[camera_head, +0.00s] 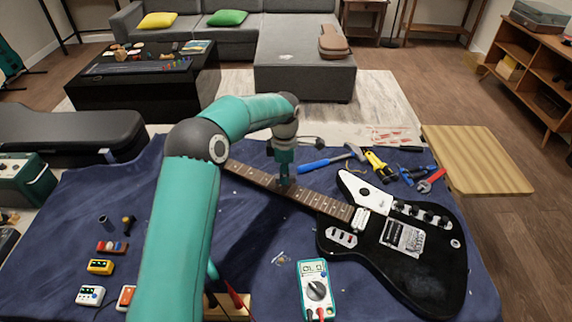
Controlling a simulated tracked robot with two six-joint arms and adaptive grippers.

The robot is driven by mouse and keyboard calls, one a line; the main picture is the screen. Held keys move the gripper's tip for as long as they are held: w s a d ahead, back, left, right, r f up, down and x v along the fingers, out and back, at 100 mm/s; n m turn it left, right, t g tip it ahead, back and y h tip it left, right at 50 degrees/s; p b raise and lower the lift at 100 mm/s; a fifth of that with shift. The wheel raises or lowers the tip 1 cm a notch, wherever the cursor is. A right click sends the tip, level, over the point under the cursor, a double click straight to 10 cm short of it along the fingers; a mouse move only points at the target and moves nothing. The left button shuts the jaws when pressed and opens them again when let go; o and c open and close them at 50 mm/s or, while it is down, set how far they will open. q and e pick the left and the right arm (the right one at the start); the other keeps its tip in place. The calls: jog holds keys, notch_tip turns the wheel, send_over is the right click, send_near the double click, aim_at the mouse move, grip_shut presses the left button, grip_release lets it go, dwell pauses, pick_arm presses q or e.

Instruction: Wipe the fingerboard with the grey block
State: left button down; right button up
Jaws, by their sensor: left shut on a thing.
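A black electric guitar (425,268) lies on the blue cloth with its neck pointing to the upper left. Its brown fingerboard (318,201) has pale inlays and runs from the body up to behind my left arm. My left gripper (284,186) points down at the middle of the fingerboard. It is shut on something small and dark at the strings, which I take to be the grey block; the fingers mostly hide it. Whether it touches the fingerboard is hard to tell. My right gripper is not in view.
A multimeter (316,289) lies in front of the neck. Several small pedals, including a yellow one (100,267), sit at the left. A black case (70,132) lies at the far left.

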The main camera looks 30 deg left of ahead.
aim_at(273, 182)
pick_arm(q)
notch_tip(273, 182, down, 2)
jog(key=shift+d+b, duration=0.1)
jog(key=shift+b, duration=0.3)
jog(key=shift+a+f, duration=0.2)
jog(key=shift+f, duration=0.05)
jog(key=shift+a+r, duration=0.1)
jog(key=shift+a, duration=0.25)
jog(key=shift+s+a+p, duration=0.1)
jog(key=shift+a+p, duration=0.65)
jog(key=shift+a, duration=0.75)
jog(key=shift+d+f, duration=0.3)
jog(key=shift+d+b, duration=0.65)
jog(key=shift+d, duration=0.85)
jog(key=shift+d+r, duration=0.25)
jog(key=shift+w+r+p, duration=0.2)
jog(key=shift+r+p, duration=0.3)
jog(key=shift+r, duration=0.4)
jog(key=shift+r+p, duration=1.75)
jog(key=shift+r, duration=1.05)
jog(key=shift+s+r, duration=0.1)
jog(key=shift+r, duration=0.05)
